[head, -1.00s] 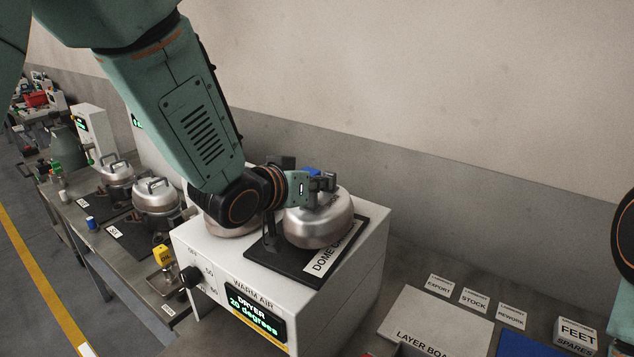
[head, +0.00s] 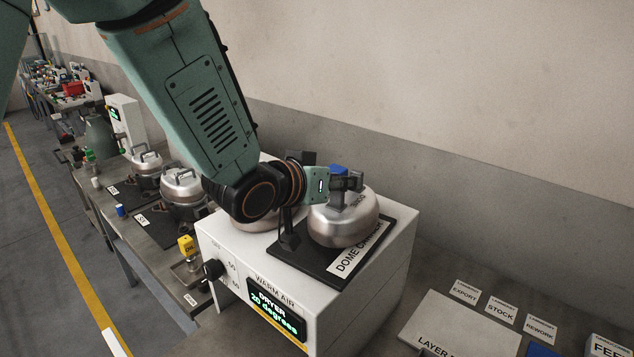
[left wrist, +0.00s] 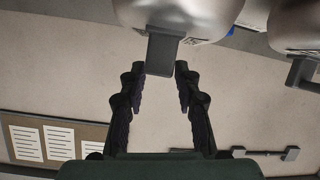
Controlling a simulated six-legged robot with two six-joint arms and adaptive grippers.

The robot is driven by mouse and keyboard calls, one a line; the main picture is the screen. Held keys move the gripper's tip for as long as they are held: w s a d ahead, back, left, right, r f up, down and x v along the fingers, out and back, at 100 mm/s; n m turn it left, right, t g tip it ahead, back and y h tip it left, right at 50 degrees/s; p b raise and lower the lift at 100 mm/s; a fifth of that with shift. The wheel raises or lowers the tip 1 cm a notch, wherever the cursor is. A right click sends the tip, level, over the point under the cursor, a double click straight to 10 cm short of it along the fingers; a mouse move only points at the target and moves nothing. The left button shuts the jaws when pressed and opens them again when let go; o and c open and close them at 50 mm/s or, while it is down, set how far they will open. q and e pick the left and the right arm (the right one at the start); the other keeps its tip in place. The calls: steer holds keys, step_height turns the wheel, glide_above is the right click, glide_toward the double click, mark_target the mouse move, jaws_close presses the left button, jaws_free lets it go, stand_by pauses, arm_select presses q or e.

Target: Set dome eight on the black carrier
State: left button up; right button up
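A silver dome (head: 343,222) sits on the black dome carrier (head: 305,266) on top of the white dryer. Lettering on the dome's top is too small to read. My left gripper (head: 348,181) is at the dome's handle from above. In the left wrist view my left gripper (left wrist: 160,72) has its fingers apart, with the dark grey handle (left wrist: 162,52) at the gap between the tips, not visibly clamped. A second silver dome (head: 248,222) stands on the dryer, mostly hidden behind my left arm. My right gripper is out of view.
The dryer (head: 350,310) shows 20 degrees. Two lidded silver pots (head: 183,187) stand on dark mats on the bench at left. A layer board (head: 462,325) and cards for export, stock and rework (head: 502,310) lie at lower right. The wall is behind.

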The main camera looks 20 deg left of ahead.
arm_select(q)
steer(key=v, duration=1)
steer(key=shift+s+b, duration=0.25)
steer(key=shift+b, duration=0.15)
